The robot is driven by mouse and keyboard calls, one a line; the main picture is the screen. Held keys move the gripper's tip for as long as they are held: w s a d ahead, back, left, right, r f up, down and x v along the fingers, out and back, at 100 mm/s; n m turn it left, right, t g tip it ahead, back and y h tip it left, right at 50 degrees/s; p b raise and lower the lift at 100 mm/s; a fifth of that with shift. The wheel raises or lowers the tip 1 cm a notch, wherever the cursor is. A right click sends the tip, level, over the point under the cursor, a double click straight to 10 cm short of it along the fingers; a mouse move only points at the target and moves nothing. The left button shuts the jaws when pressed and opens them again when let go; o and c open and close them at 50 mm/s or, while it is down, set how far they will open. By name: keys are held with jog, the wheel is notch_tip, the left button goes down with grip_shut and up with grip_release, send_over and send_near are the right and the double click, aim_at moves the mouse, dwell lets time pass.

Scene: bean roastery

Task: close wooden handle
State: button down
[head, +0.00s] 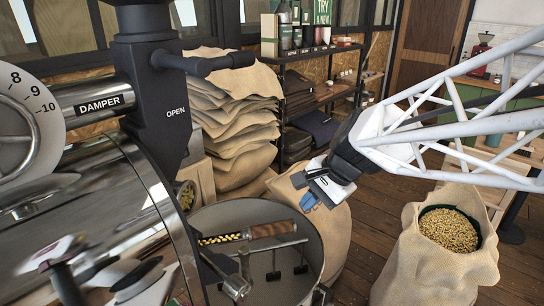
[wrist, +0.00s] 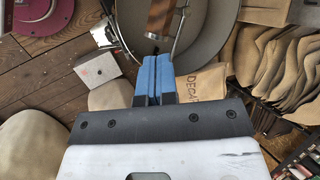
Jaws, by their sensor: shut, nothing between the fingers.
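The wooden handle (head: 272,229) is a brown wood grip on a metal fitting, lying roughly level over the round cooling pan (head: 322,255) of the roaster. In the wrist view the wooden handle (wrist: 160,16) shows at the top centre, just beyond my fingertips. My gripper (head: 309,201) is above and to the right of the handle's free end in the head view. Its blue fingers (wrist: 154,60) are together with nothing between them. A small gap shows between the fingers and the handle.
The roaster drum (head: 110,200) and a black lever (head: 205,62) by the word OPEN stand at the left. A sack of beans (head: 448,230) stands on the wood floor at the right. Stacked sacks (head: 235,120) and a shelf (head: 330,95) are behind.

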jog(key=d+r+n+t+y, duration=0.1)
jog(key=d+n, duration=0.7)
jog(key=n, duration=0.5)
jog(key=shift+d+r, duration=0.35)
jog(key=shift+d, duration=0.05)
jog(key=shift+w, duration=0.1)
jog(key=w+a+f, duration=0.2)
jog(key=a+f, duration=0.6)
jog(key=a, duration=0.1)
jog(key=shift+a, duration=0.15)
dwell(0.4)
dwell(0.4)
